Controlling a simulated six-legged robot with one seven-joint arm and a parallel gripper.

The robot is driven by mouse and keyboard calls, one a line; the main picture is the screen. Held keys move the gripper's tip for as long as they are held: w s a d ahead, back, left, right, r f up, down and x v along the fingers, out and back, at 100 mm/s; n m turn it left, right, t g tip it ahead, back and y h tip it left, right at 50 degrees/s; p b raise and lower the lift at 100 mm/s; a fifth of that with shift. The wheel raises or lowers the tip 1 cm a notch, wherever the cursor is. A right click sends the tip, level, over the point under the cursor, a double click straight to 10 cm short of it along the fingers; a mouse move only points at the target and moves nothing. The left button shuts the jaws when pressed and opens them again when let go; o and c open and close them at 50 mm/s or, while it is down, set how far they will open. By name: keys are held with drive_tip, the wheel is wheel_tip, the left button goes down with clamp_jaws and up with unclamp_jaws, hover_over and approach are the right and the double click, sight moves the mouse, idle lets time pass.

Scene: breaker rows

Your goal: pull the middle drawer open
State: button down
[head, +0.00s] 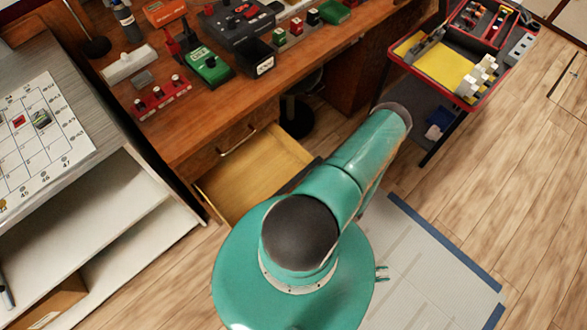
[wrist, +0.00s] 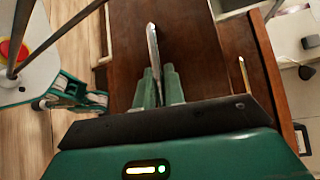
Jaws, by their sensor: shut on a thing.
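The middle drawer (head: 252,178) stands out from the desk in the head view, its pale wooden inside showing and looking empty. Its brown front (wrist: 190,55) fills the middle of the wrist view. A slim metal handle (wrist: 152,42) runs along that front. My gripper (wrist: 159,78) has its two green fingers closed on this handle. In the head view my arm hides the gripper and the drawer's front. Another drawer front with a metal handle (head: 237,140) sits flush in the desk above the open drawer; that handle also shows in the wrist view (wrist: 243,75).
The wooden desk (head: 215,110) carries breakers, a red rack and a green device. A white shelf unit (head: 110,215) stands close on the left. A stool (head: 297,115) is under the desk. A tool cart (head: 440,65) stands at upper right. Floor (head: 480,190) is clear at right.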

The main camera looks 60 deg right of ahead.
drive_tip(key=c, duration=1.8)
unclamp_jaws()
drive_tip(key=shift+o, duration=0.2)
drive_tip(key=shift+d, duration=0.1)
drive_tip(key=v, duration=1.3)
drive_tip(key=shift+s+d, duration=0.15)
drive_tip(key=shift+s, duration=0.1)
drive_tip(key=shift+r, duration=0.15)
